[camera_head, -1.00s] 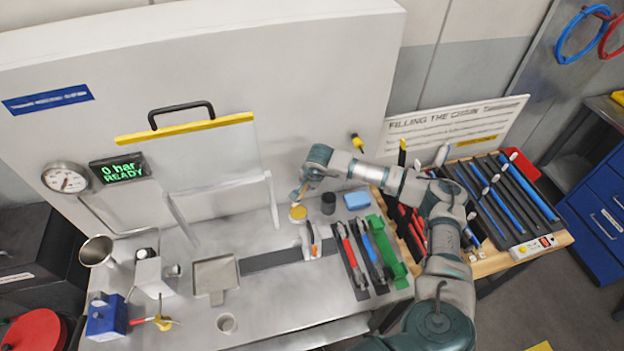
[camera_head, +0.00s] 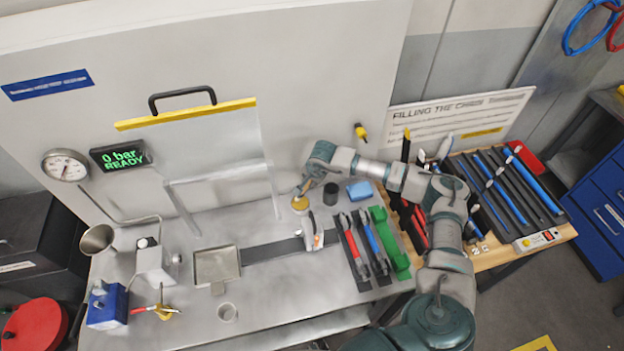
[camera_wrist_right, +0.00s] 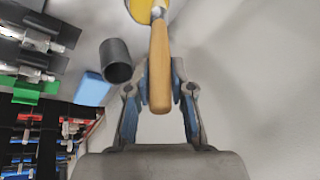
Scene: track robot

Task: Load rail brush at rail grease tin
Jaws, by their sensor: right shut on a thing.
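My right gripper (camera_head: 306,186) is over the back of the bench, shut on the rail brush. In the right wrist view the brush's wooden handle (camera_wrist_right: 159,65) lies between the blue-padded fingers of my gripper (camera_wrist_right: 160,88). The far end of the brush reaches to the top edge of the picture, at the yellow-topped grease tin (camera_wrist_right: 141,9). In the head view the small round tin (camera_head: 300,205) stands just below the gripper. I cannot tell whether the bristles touch the grease. My left gripper is not in view.
A dark cylinder (camera_head: 331,194) and a blue block (camera_head: 360,191) stand close right of the tin. Red and blue tools and a green holder (camera_head: 390,243) lie farther right. A shallow metal tray (camera_head: 217,265) sits to the left. A clear panel frame stands behind.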

